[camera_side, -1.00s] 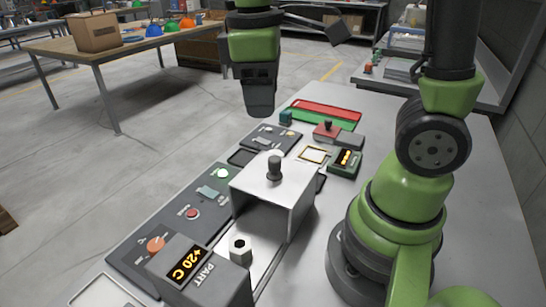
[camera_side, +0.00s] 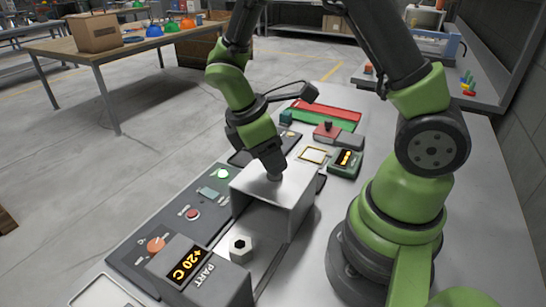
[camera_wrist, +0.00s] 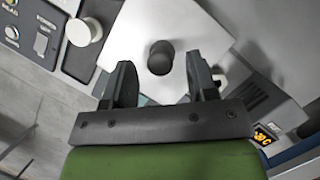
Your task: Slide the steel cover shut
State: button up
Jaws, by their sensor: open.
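The steel cover (camera_side: 250,189) is a box-like hood with an open front end, standing on the bench track. A dark knob (camera_wrist: 161,57) stands on its top. In the side view only the knob's base (camera_side: 274,176) shows under my gripper (camera_side: 272,168). In the wrist view my gripper (camera_wrist: 163,85) is open, with a finger on either side of the near edge of the cover's top, and the knob lies just beyond the fingertips. A pale hex nut part (camera_side: 240,249) stands uncovered in front of the cover's open end, beside the grey PART display box (camera_side: 205,280).
A control panel (camera_side: 160,225) with buttons and a dial runs along the left of the track.

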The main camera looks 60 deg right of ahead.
jog(key=shift+s+d+f, duration=0.2)
jog(key=shift+f, duration=0.45)
grip_shut()
jog(key=a, duration=1.3)
jog(key=shift+w+a, duration=0.1)
grip_release()
jog(key=shift+r, duration=0.1)
